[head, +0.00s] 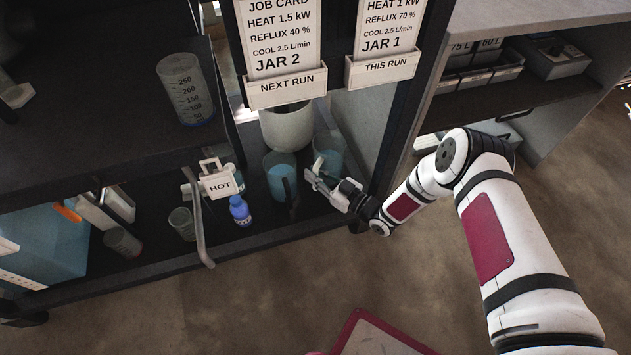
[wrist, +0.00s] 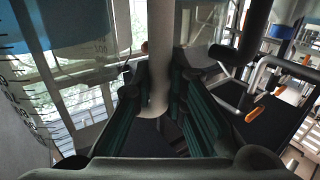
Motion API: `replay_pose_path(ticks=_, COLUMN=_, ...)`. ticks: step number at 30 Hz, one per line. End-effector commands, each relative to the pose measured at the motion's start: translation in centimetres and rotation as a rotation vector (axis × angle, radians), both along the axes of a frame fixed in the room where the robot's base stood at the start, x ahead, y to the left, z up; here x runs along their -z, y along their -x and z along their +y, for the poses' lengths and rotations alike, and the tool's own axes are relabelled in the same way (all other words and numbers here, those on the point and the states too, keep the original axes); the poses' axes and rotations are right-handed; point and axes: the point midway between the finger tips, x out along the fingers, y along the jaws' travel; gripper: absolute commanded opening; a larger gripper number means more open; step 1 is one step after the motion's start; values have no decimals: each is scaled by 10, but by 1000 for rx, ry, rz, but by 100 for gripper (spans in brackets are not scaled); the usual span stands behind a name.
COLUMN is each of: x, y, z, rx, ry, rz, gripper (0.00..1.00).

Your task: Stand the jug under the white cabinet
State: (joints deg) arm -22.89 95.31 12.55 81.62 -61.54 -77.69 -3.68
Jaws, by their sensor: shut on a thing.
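A clear jug with blue liquid (head: 329,146) stands on the dark lower shelf, beside a second clear vessel of blue liquid (head: 279,170) to its left. My gripper (head: 318,176) is at the front of the right-hand jug. In the wrist view my gripper (wrist: 158,115) is shut on a pale upright bar, the jug's handle (wrist: 158,60). A marked clear wall with blue in it (wrist: 70,22) fills the upper left there. The jug's base is partly hidden. A pale cabinet (head: 540,14) stands at the upper right; whether it is the white cabinet, I cannot tell.
A pale pot (head: 288,128) is behind the vessels. A measuring beaker (head: 185,90) stands on the upper shelf. A dark post carries the JAR 1 card (head: 388,30). The floor (head: 270,300) in front is largely clear.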

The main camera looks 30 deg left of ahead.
Motion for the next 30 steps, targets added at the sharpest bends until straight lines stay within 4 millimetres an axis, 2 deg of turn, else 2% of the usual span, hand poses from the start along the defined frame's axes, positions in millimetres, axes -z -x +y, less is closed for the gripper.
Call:
replay_pose_path(ticks=1, x=-1, y=-7, z=4, rx=1, ry=-5, rz=-7, gripper=0)
replay_pose_path(ticks=6, x=26, y=-5, z=3, rx=0, ry=-3, rz=-4, gripper=0)
replay_pose_path(ticks=9, x=34, y=-5, z=3, rx=0, ry=-4, rz=-3, gripper=0)
replay_pose_path(ticks=21, x=36, y=-6, z=3, rx=1, ry=-4, rz=-3, gripper=0)
replay_pose_path(ticks=22, x=38, y=-5, z=3, rx=0, ry=0, rz=-1, gripper=18)
replay_pose_path(ticks=24, x=37, y=-5, z=3, rx=0, ry=0, rz=-1, gripper=33)
replay_pose_path(ticks=30, x=38, y=-5, z=3, rx=0, ry=0, rz=-1, gripper=33)
